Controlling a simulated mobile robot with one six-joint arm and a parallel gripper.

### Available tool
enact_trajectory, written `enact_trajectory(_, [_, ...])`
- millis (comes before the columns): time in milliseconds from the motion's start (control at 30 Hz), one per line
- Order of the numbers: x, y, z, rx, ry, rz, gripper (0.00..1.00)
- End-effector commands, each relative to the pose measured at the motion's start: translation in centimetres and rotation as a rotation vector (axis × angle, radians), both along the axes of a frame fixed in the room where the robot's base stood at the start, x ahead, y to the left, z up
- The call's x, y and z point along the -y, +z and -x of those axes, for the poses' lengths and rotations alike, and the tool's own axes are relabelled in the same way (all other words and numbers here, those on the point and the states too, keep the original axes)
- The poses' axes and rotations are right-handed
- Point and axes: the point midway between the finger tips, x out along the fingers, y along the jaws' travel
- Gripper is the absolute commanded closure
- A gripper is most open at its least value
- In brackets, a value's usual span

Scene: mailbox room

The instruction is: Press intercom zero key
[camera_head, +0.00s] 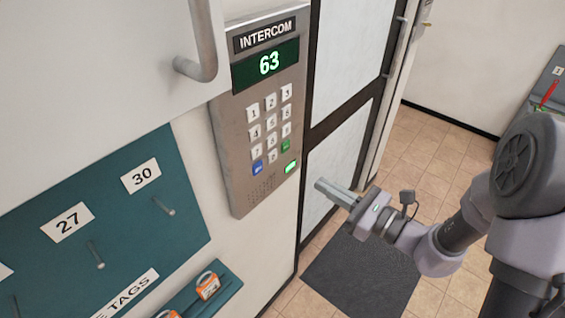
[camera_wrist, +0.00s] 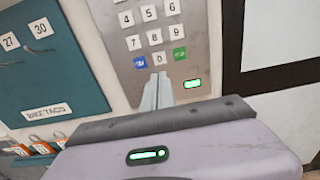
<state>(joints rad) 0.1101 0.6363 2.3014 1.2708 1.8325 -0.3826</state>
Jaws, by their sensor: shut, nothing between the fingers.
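The zero key (camera_wrist: 158,59) shows in the wrist view in the bottom row, between the blue and green keys. My gripper (camera_head: 320,185) is shut and empty, to the right of the panel in the head view. In the wrist view its fingertips (camera_wrist: 160,76) appear just below the zero key; I cannot tell whether they touch the panel.
A teal key board (camera_head: 130,225) with numbered hooks is on the wall left of the intercom. Orange tags (camera_head: 208,285) sit on a teal ledge below it. A door with a dark frame (camera_head: 340,122) stands to the right. A dark mat (camera_head: 360,270) lies on the tiled floor.

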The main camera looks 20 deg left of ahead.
Motion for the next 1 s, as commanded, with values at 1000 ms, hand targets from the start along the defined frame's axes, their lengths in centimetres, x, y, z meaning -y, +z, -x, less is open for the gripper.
enact_trajectory(1000, [-11.8, 0.0, -4.9, -0.001, 0.0, 0.0, 1.0])
